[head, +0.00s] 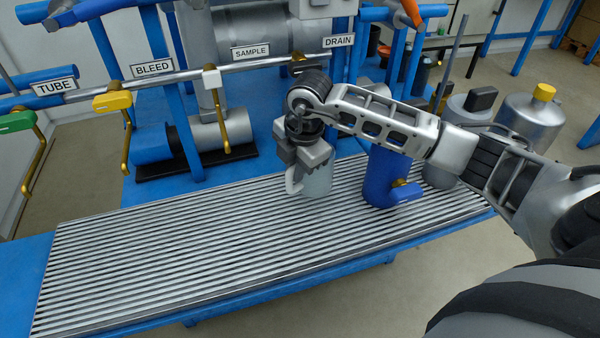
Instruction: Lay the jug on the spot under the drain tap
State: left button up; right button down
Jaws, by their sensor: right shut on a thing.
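The jug (319,182) is a pale grey-white vessel with a white handle at its left side. It is upright at the grated bench (190,250), below the DRAIN label (339,41). My right gripper (300,168) points down and is shut on the jug, hiding its top. I cannot tell whether the jug's base touches the grate. The drain tap (305,66) has a dark handle and is partly hidden behind my right wrist, so its spout does not show. My left gripper is not in view.
A blue container (379,178) with a brass tap stands just right of the jug. Grey metal cans (532,118) stand further right. Green, yellow (112,101) and white (212,79) taps hang along the pipe at left. The grate's left and middle are clear.

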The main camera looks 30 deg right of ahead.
jog(key=shift+w+d, duration=0.3)
jog(key=shift+d, duration=0.15)
jog(key=shift+w+d, duration=0.25)
jog(key=shift+d, duration=0.25)
notch_tip(320, 180, down, 4)
jog(key=shift+s+a+r, duration=0.1)
jog(key=shift+a+r, duration=0.05)
jog(key=shift+r, duration=0.05)
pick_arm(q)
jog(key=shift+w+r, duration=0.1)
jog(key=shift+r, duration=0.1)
pick_arm(e)
jog(key=c, duration=1.4)
grip_release()
jog(key=shift+f, duration=0.1)
jog(key=shift+c, duration=0.2)
